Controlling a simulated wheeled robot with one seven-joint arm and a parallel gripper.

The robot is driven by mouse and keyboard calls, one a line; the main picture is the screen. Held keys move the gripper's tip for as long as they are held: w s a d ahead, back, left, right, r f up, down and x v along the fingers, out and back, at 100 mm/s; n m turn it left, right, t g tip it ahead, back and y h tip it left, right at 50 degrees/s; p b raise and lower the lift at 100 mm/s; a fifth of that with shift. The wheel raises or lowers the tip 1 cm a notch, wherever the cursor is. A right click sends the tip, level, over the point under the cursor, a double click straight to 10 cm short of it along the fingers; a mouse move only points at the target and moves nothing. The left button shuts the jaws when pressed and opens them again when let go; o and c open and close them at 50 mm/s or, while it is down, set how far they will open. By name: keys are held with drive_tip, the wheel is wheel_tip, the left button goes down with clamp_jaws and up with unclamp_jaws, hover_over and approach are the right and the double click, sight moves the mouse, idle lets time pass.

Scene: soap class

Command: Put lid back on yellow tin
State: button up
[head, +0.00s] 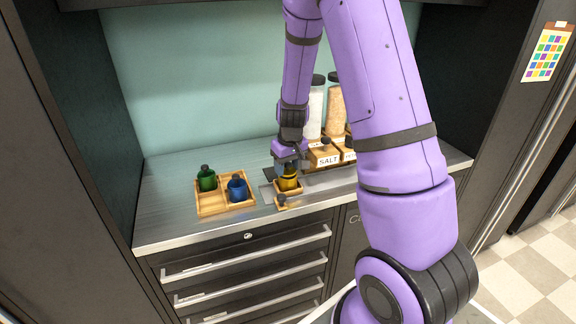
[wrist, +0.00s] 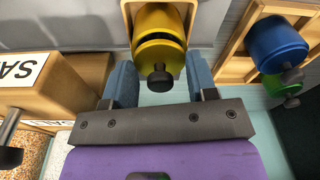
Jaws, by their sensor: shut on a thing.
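The yellow tin (head: 289,184) stands in a small wooden holder (head: 290,192) near the counter's front edge. It also shows at the top of the wrist view (wrist: 157,18). The yellow lid (wrist: 160,53) with its dark knob (wrist: 160,77) is between my fingers, in line with the tin. A dark band shows between lid and tin; I cannot tell whether they touch. My gripper (head: 288,166), seen also in the wrist view (wrist: 160,78), is shut on the lid. In the head view my fingers partly hide the lid.
A wooden tray (head: 212,208) at left holds a green tin (head: 206,180) and a blue tin (head: 237,189). A wooden SALT box (head: 325,155) stands close on the right, with tall jars (head: 315,108) behind. A small knobbed wooden piece (head: 281,204) lies in front.

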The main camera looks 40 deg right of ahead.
drive_tip(key=shift+f, duration=0.1)
idle(0.7)
drive_tip(key=o, duration=1.3)
drive_tip(key=shift+r, duration=3.5)
clamp_jaws()
drive_tip(key=shift+f, duration=2.35)
